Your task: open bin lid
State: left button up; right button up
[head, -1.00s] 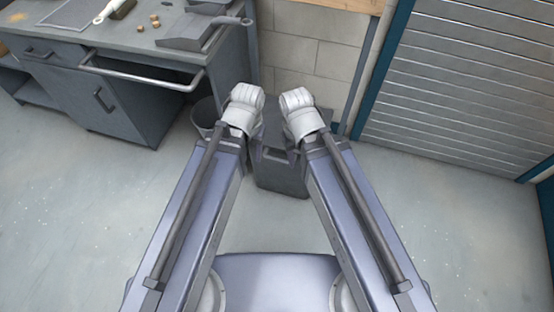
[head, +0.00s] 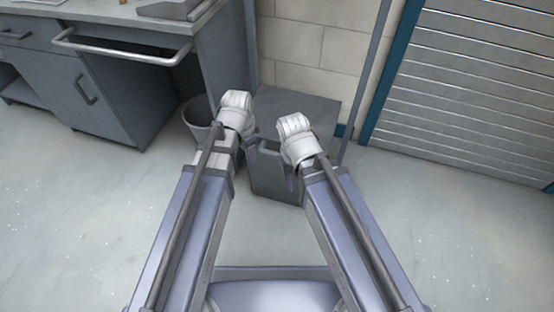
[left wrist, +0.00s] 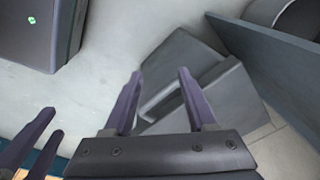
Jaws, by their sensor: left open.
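The bin (head: 272,178) is a dark grey box on the floor, in the middle of the head view and partly hidden by my grippers. The left wrist view shows its grey top (left wrist: 222,98), with a raised bar like a handle (left wrist: 162,98). My left gripper (left wrist: 160,75) is open and empty; its two purple fingers appear on either side of the bar in that view. I cannot tell whether they touch it. My right gripper (left wrist: 52,122) has its fingers apart and looks empty. In the head view it is at the bin's right side.
A grey workbench (head: 110,95) with a rail stands at the left, with a round bucket (head: 198,125) beside it. A block wall (head: 310,50) and a slatted shutter (head: 480,95) are behind. The floor (head: 80,220) is clear on both sides.

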aim_at(277, 154)
pick_arm(q)
jog(key=w+d+m, duration=0.3)
jog(key=d+m, duration=0.6)
jog(key=m, duration=0.1)
jog(key=shift+t, duration=0.3)
jog(key=f+b, duration=0.2)
jog(key=w+f+b, duration=0.1)
jog(key=f+b, duration=0.4)
jog(key=shift+w+f+b, duration=0.3)
jog(key=shift+w+b, duration=0.05)
jog(key=shift+w, duration=0.05)
grip_shut()
jog(key=shift+r, duration=0.1)
dwell(0.6)
